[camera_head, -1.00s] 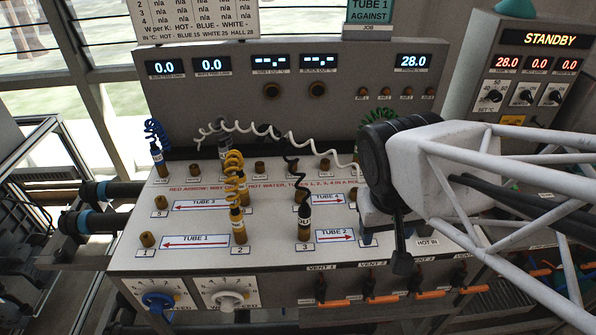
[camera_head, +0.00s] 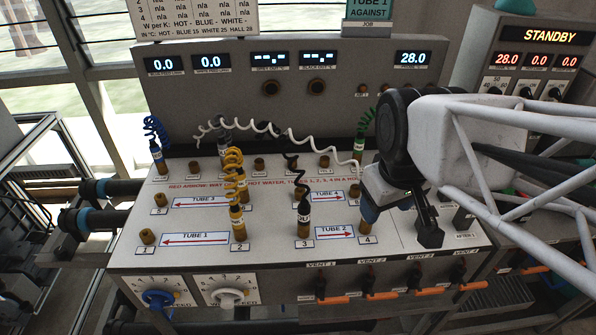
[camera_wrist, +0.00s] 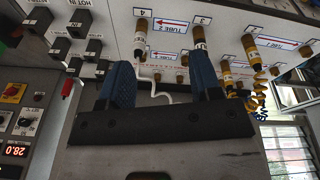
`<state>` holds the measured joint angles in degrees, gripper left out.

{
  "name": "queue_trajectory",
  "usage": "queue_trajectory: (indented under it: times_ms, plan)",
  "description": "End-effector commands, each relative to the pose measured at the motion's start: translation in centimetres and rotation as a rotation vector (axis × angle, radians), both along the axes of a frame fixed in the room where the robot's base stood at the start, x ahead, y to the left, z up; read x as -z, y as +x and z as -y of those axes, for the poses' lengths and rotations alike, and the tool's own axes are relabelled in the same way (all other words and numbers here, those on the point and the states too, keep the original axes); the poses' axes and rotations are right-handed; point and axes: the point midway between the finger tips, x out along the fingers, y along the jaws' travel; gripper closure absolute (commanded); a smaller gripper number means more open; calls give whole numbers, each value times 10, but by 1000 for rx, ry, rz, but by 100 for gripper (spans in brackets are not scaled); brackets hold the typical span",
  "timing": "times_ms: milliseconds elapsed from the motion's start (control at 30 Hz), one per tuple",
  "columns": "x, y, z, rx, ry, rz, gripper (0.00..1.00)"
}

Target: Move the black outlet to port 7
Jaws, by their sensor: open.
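The black outlet (camera_head: 303,214) is a dark plug with a pale label and a coiled black hose. My gripper (camera_wrist: 160,80) is open with blue fingers and nothing held. In the head view its blue fingertip (camera_head: 369,211) is by port 4 (camera_head: 365,238), right of the outlet. In the wrist view the outlet (camera_wrist: 199,38) shows beyond the right finger.
Yellow plugs (camera_head: 237,220) stand left of the black outlet, and a blue-hosed plug (camera_head: 157,160) stands at the far left. A white hose (camera_head: 330,146) crosses behind. A green hose (camera_head: 364,122) hangs near my arm. Vent levers (camera_head: 380,296) line the front edge.

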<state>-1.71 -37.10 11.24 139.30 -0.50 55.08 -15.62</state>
Motion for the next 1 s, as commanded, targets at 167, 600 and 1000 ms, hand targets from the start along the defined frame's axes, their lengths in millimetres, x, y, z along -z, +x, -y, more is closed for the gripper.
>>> queue_trajectory:
  times_ms: [167, 600, 1000]
  plan:
    - [1, 15, -9, -181, -31, -19, 42]
    - [15, 70, -45, -886, -128, -80, 42]
    - [46, 116, -87, -1541, -184, -116, 42]
